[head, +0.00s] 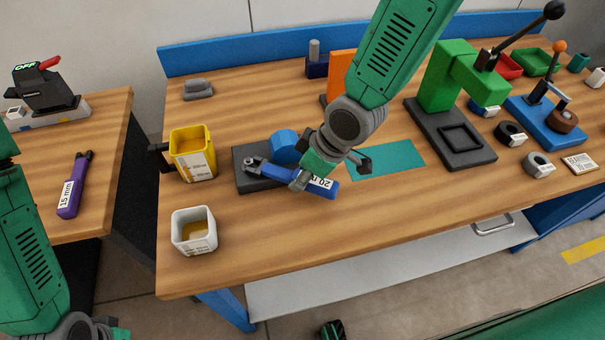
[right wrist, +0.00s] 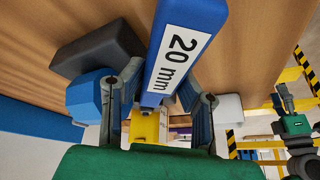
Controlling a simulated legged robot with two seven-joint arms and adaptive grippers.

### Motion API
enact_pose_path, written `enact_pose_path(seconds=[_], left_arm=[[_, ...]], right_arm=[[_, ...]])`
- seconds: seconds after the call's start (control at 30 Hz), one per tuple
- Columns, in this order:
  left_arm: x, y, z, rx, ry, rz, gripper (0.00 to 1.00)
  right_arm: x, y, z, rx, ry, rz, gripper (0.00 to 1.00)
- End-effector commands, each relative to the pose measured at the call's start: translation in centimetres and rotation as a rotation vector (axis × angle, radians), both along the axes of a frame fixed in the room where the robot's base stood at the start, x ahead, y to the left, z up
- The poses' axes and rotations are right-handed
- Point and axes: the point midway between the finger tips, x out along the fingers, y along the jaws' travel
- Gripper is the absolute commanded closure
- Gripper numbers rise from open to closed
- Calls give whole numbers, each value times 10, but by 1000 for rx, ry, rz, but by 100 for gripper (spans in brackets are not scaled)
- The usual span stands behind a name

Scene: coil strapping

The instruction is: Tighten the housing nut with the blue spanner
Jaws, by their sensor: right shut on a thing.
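The blue spanner (head: 321,189), labelled 20 mm, lies low over the workbench with its grey jaw end (head: 254,163) pointing left, above a dark block (head: 244,182). A blue round housing (head: 286,147) stands just behind the spanner, on or beside that block. My right gripper (head: 304,176) is shut on the spanner's handle. In the right wrist view the handle (right wrist: 187,40) runs between the two fingers (right wrist: 160,92). I cannot make out the nut, or whether the jaw is around it. My left forearm shows at the lower left; its fingers are out of view.
A yellow bin (head: 193,160) and a white cup (head: 195,236) stand to the left. A teal mat (head: 395,160) and a green press (head: 447,75) are to the right. A purple 15 mm spanner (head: 71,187) lies on the left table. The front of the bench is clear.

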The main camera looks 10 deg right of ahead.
Motion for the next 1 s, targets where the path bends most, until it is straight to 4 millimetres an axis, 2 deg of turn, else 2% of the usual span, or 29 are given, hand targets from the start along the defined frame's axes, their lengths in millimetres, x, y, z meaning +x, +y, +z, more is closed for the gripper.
enact_pose_path(seconds=[1.0], left_arm=[[0, 0, 2, 0, 0, 0, 60]], right_arm=[[7, 10, 0, -1, -4, -2, 100]])
